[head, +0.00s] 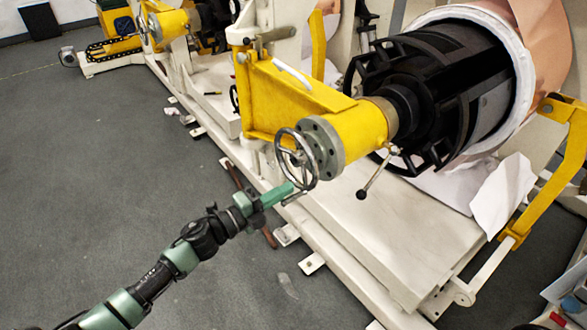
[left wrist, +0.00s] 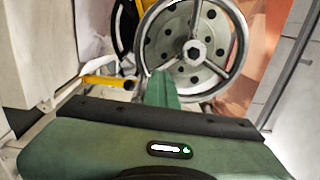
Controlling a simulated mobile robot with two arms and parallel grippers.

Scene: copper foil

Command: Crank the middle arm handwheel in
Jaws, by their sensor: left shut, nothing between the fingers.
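The handwheel (head: 307,175) is a grey metal ring with spokes on the end of the yellow middle arm (head: 300,105). It also shows large in the left wrist view (left wrist: 226,72), with its hub nut facing the camera. My left gripper (head: 287,191) is shut and empty, with its green fingers at the lower left part of the wheel rim. In the left wrist view the fingers (left wrist: 161,90) overlap the lower left of the rim; I cannot tell if they touch it. My right gripper is not in view.
A black drum (head: 440,90) with copper foil (head: 548,40) stands behind the arm. A lever with a black knob (head: 362,193) hangs right of the wheel. The white machine base (head: 375,245) runs below.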

